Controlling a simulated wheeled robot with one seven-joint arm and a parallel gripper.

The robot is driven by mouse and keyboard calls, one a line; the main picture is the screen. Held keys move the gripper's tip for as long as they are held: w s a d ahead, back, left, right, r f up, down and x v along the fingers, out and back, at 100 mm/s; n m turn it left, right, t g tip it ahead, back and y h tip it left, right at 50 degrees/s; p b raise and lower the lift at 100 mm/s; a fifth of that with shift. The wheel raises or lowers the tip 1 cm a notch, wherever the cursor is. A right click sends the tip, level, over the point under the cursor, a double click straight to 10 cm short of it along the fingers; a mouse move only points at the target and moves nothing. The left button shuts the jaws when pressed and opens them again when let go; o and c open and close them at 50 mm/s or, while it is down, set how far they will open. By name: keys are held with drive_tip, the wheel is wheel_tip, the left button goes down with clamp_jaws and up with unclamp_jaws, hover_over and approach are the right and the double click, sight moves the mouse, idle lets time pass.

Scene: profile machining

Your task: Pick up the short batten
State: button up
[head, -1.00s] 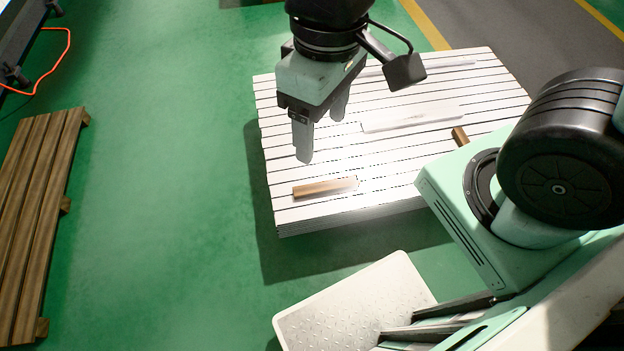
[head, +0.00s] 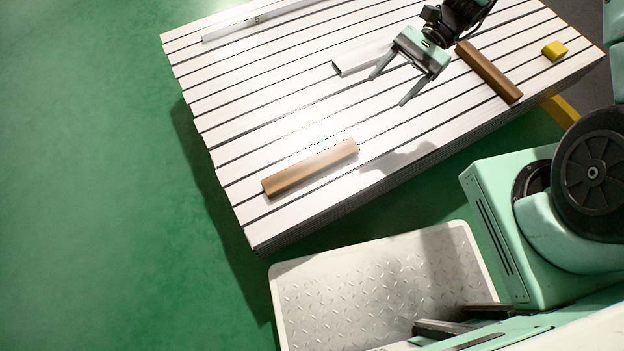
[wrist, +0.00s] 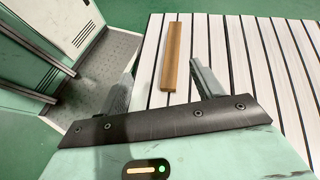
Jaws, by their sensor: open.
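Two brown wooden battens lie on the white slatted table in the head view. One batten (head: 310,168) lies along the slats near the front left edge. The other batten (head: 488,72) lies across the slats at the right. I cannot tell for sure which is shorter. My gripper (head: 388,90) is open and empty above the table, between the two, closer to the right one. In the wrist view, the batten along the slats (wrist: 171,58) shows ahead, between the open fingers (wrist: 160,76) in the picture but apart from them.
The slatted table (head: 235,170) also holds a pale metal profile (head: 362,60) beside my gripper, a long pale bar (head: 265,18) at the back and a yellow block (head: 554,50) at the right. Green floor (head: 90,170) is clear on the left.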

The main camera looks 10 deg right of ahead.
drive_tip(key=d+f+m+b, duration=0.1)
drive_tip(key=f, duration=0.2)
drive_tip(key=d+f+m+t+y+b, duration=0.1)
drive_tip(key=f, duration=0.3)
drive_tip(key=d+f+m+y+b, duration=0.1)
drive_tip(key=d+f+b, duration=0.1)
drive_tip(key=f, duration=0.2)
drive_tip(key=shift+w+f+t, duration=0.2)
drive_tip(key=shift+w+t, duration=0.1)
drive_tip(key=shift+t, duration=0.1)
drive_tip(key=shift+s+a+f+m, duration=0.1)
drive_tip(key=shift+a+f+m, duration=0.1)
drive_tip(key=shift+f+m, duration=0.1)
drive_tip(key=b, duration=0.5)
approach(337, 152)
drive_tip(key=x, duration=0.3)
drive_tip(key=shift+f, duration=0.45)
drive_tip(key=b+x, duration=0.4)
drive_tip(key=x, duration=0.1)
drive_tip(key=shift+a+r, duration=0.15)
drive_tip(key=shift+s+a, duration=0.15)
drive_tip(key=shift+a, duration=0.3)
drive_tip(key=c, duration=1.2)
